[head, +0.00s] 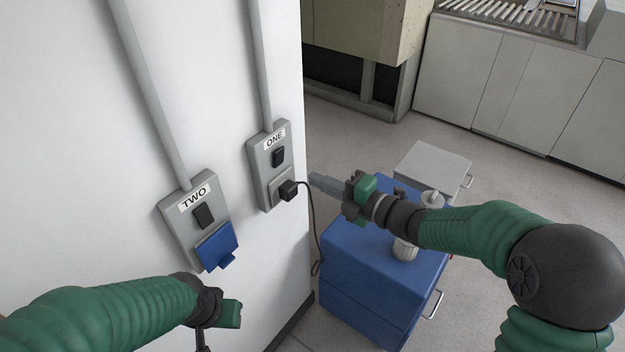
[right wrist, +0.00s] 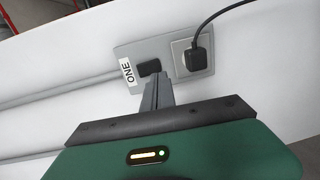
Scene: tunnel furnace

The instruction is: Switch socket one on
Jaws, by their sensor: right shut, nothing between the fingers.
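Socket one (head: 254,160) is a grey wall plate labelled "ONE". It has a black rocker switch (head: 278,157) above an outlet with a black plug (head: 288,190) in it. My right gripper (head: 316,181) is shut and empty, to the right of the plate and pointing toward it. In the right wrist view its fingertips (right wrist: 156,80) overlap the lower edge of the black switch (right wrist: 149,68); I cannot tell whether they touch. The plug (right wrist: 196,59) is to their right. My left gripper (head: 228,314) is low in the head view, its fingers mostly hidden.
Socket two (head: 173,213), with a switch and a blue cover (head: 217,246), is on the same wall to the left. A cable (head: 313,225) hangs from the plug. A blue cabinet (head: 352,258) stands under my right arm.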

